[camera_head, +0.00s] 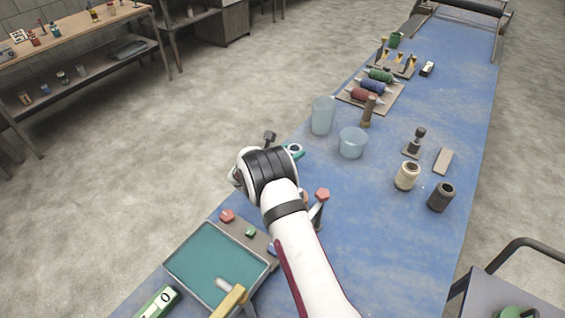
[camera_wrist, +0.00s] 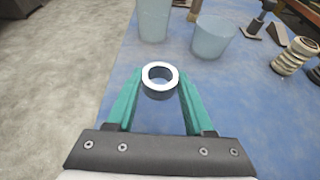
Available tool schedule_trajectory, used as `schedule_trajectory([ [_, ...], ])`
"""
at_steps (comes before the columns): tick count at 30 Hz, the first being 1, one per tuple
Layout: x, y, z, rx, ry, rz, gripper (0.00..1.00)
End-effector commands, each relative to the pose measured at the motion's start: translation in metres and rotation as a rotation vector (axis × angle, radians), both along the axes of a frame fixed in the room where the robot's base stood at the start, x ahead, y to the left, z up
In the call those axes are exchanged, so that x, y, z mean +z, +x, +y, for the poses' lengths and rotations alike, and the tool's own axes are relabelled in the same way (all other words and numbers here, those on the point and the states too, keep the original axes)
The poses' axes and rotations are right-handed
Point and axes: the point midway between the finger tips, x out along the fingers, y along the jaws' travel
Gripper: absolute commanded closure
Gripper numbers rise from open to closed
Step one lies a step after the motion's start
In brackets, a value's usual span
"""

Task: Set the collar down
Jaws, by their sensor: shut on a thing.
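The collar (camera_wrist: 160,77) is a short ring with a white top face, a dark side and an open hole. It shows in the wrist view between the two teal fingers of my gripper (camera_wrist: 158,88). The fingers are shut on it from both sides. In the head view the collar (camera_head: 295,149) and a teal fingertip (camera_head: 300,154) show just past my wrist, near the left edge of the blue table (camera_head: 350,215). The rest of the gripper is hidden behind my arm there. I cannot tell whether the collar touches the table.
A tall translucent cup (camera_head: 322,115) and a shorter one (camera_head: 352,143) stand just beyond the collar. Two spools (camera_head: 407,176) (camera_head: 441,197) stand to the right. A teal tray (camera_head: 217,262) lies nearer. The table's middle right is clear.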

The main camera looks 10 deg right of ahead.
Motion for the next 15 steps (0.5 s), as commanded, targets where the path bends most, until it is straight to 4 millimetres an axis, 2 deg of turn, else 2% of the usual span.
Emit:
schedule_trajectory([
  [1,-0.008,0.006,0.011,0.003,0.001,-0.001,1.0],
  [5,-0.019,0.016,0.025,0.0,0.0,0.0,1.0],
  [10,-0.051,0.016,0.027,-0.001,0.0,0.003,1.0],
  [15,-0.059,0.017,0.027,-0.001,0.0,0.0,1.0],
])
